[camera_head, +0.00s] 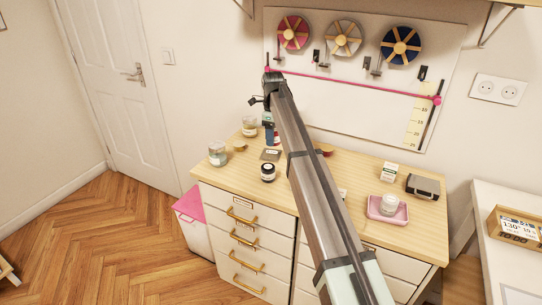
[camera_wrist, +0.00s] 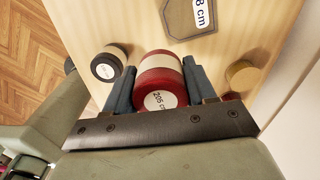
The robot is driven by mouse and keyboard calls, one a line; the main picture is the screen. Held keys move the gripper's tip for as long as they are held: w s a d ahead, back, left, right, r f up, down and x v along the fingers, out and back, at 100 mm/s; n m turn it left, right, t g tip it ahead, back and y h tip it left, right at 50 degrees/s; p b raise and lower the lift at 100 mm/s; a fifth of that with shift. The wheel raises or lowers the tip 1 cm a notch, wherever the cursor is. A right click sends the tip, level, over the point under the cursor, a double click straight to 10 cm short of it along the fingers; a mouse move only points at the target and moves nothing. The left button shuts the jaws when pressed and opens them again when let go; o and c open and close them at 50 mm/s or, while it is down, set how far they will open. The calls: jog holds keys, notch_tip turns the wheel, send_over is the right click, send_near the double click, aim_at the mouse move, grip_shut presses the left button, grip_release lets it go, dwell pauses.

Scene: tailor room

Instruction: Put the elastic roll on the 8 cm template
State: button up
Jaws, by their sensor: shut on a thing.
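A red and cream elastic roll (camera_wrist: 162,72), its end label reading 205 cm, sits between the blue fingers of my gripper (camera_wrist: 159,75) in the wrist view. The gripper is shut on it. The grey 8 cm template (camera_wrist: 190,18) lies on the wooden top, just beyond the roll and to its right, with bare wood showing between them in this view. My arm and fingers hide most of the roll there. The roll's height above the wood cannot be told.
Glass jars (camera_head: 217,153) stand at the cabinet's left end. A pink tray (camera_head: 376,213) with a white jar is at the right.

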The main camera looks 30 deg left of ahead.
jog(key=m, duration=0.1)
send_over(270, 154)
jog(key=shift+s+f+m, duration=0.1)
jog(key=shift+f+m, duration=0.4)
jog(key=shift+f, duration=1.8)
jog(key=shift+f+m, duration=0.5)
jog(key=shift+f, duration=1.75)
jog(key=shift+f, duration=0.15)
jog(key=o, duration=1)
jog(key=shift+o, duration=0.2)
notch_tip(270, 154, up, 12)
jog(key=shift+r, duration=0.2)
